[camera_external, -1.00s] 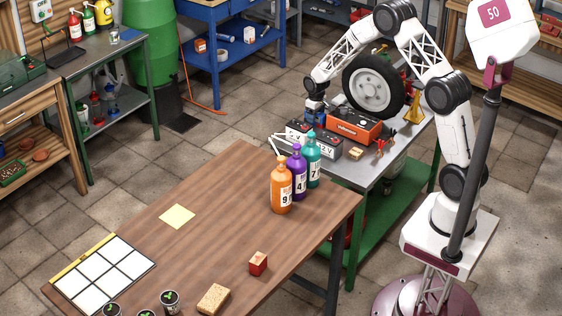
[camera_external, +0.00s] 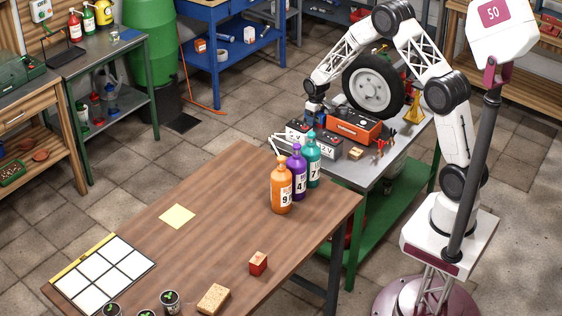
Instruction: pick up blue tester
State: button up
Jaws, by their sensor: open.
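My gripper (camera_external: 314,122) points down over the far left end of the grey metal bench (camera_external: 362,184), just behind the black batteries. It is small in the picture, and its fingertips are hard to make out. A small dark blue patch shows at the end of my arm. I cannot tell whether it is part of the gripper or the blue tester. No other blue tester can be made out; it may be hidden behind the batteries or the gripper.
Two black batteries (camera_external: 327,150), an orange-red box (camera_external: 354,127) and an upright wheel (camera_external: 374,86) crowd the bench close to my gripper. Orange (camera_external: 281,188), purple (camera_external: 297,176) and teal (camera_external: 313,163) bottles stand on the wooden table (camera_external: 225,225) in front.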

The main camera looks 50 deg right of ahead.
jog(key=shift+f, duration=0.25)
dwell(0.4)
jog(key=c, duration=1.1)
jog(key=shift+r, duration=0.1)
jog(key=shift+r, duration=5.2)
